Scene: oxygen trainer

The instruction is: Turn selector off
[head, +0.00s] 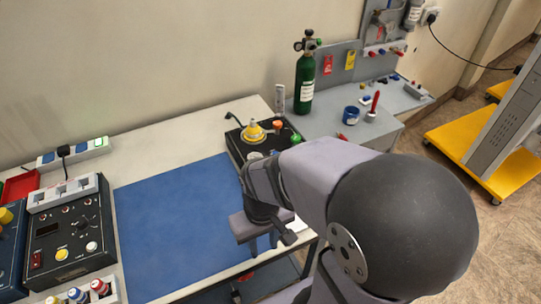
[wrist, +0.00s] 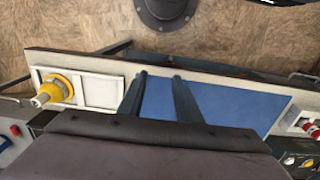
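A black control unit (head: 65,240) at the left of the bench carries a dark rotary knob (head: 83,224), a yellow button and a white button. I cannot tell for sure which control is the selector. My arm hides part of the second unit.
The blue mat (head: 175,225) is clear. A green cylinder (head: 305,80) stands on the grey side bench, with a blue cup (head: 350,115) and a red-handled item nearby. Small bottles (head: 98,288) stand at the front left. A yellow-based trolley (head: 465,150) is at the right.

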